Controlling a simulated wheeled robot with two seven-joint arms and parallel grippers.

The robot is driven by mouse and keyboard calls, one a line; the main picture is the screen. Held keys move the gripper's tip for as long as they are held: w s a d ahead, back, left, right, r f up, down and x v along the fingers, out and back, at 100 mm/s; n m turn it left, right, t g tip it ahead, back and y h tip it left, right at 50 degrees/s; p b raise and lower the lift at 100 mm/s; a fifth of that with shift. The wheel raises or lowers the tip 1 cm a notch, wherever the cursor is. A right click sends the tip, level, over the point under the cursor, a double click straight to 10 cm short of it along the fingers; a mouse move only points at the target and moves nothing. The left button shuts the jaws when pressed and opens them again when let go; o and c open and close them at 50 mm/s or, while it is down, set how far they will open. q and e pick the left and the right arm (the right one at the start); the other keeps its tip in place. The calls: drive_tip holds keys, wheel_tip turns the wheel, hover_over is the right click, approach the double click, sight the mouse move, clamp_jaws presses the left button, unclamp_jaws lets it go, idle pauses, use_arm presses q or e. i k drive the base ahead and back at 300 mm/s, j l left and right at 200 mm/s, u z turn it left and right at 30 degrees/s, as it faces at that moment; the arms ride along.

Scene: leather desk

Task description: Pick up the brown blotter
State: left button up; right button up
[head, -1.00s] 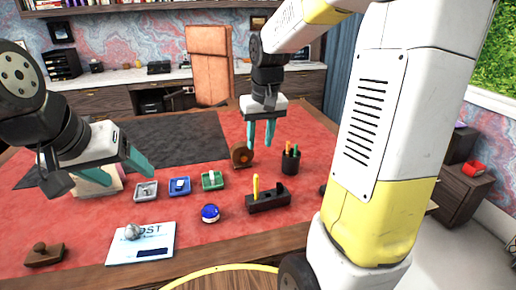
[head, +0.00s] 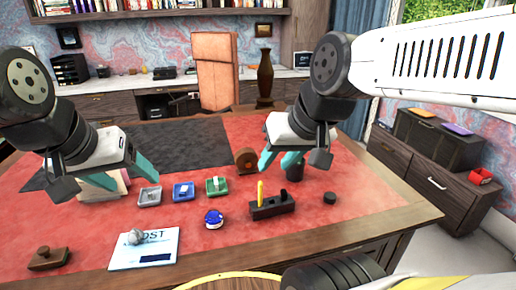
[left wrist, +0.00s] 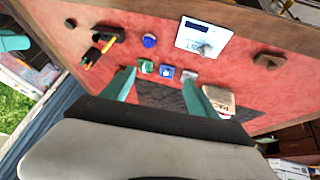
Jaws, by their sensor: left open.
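The brown blotter (head: 47,258), a small wooden block with a knob on top, sits upright at the desk's front left. It also shows at the upper right of the left wrist view (left wrist: 270,61). My left gripper (head: 122,177) is above the desk, beyond the blotter and to its right. Its teal fingers (left wrist: 158,82) are apart with nothing between them. My right gripper (head: 278,162) hangs near the middle of the desk, far right of the blotter, with its fingers apart and empty.
A white paper (head: 150,258) with a silvery knob-like object (head: 133,236) lies right of the blotter. Small grey (head: 149,195), blue (head: 183,191) and green (head: 216,187) trays stand mid-desk. A dark pen stand (head: 271,207) is further right. Red desktop around the blotter is clear.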

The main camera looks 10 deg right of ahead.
sight(44, 258)
drive_tip(key=u, duration=1.6)
